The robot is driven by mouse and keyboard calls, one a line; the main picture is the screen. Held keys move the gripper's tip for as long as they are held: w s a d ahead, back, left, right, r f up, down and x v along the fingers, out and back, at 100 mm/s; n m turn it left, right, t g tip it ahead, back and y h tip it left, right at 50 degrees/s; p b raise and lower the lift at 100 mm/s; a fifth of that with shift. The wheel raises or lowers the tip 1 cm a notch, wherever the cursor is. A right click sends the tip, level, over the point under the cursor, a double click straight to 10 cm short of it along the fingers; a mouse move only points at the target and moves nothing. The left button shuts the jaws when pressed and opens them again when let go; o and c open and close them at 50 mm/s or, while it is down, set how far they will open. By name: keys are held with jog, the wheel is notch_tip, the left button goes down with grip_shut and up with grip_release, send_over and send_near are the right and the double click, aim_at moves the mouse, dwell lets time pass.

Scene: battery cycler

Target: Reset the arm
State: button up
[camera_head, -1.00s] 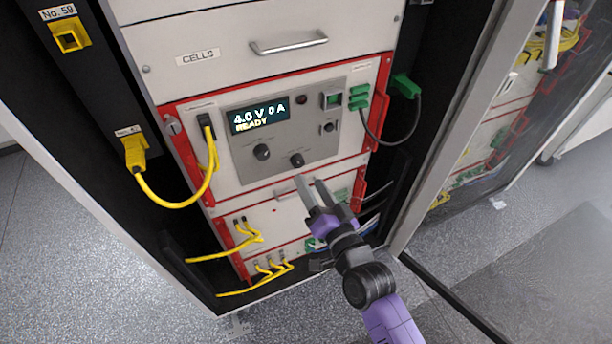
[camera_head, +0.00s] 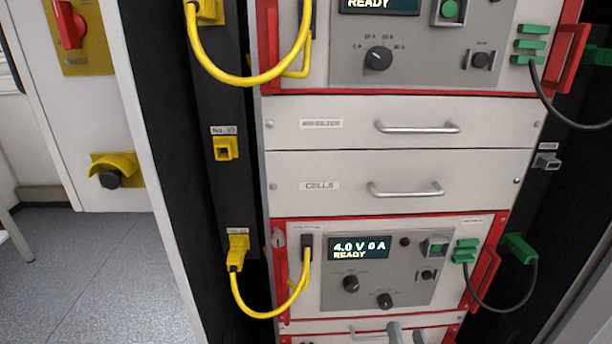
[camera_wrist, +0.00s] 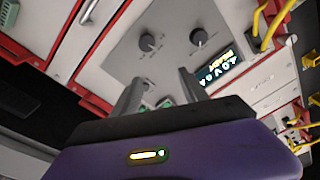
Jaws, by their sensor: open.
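My gripper (camera_head: 405,333) shows only as its two grey fingertips at the bottom edge of the head view, just below the lower cycler unit's knobs. In the wrist view my gripper (camera_wrist: 160,88) is open, its two fingers apart with nothing between them. The rest of my arm is out of the head view. The lower cycler unit (camera_head: 336,300) has a red frame, and its display (camera_head: 360,249) reads 4.0 V 0 A READY. Its panel (camera_wrist: 172,42) and two knobs lie beyond my fingers in the wrist view.
A yellow cable (camera_head: 262,313) joins the lower unit to a yellow socket on the left post. A green-plugged black cable (camera_head: 500,308) loops on the right. Two drawers with handles (camera_head: 405,190) sit above. An upper unit (camera_head: 430,60) shows at the top. Open floor (camera_head: 90,270) lies left.

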jog(key=s+r+n+g+p, duration=0.1)
jog(key=s+r+n+g, duration=0.1)
jog(key=s, duration=1.5)
jog(key=s+r+n+g+p, duration=0.2)
jog(key=s+r+n, duration=0.1)
jog(key=s, duration=1.4)
jog(key=shift+a+n, duration=0.4)
jog(key=shift+n, duration=0.3)
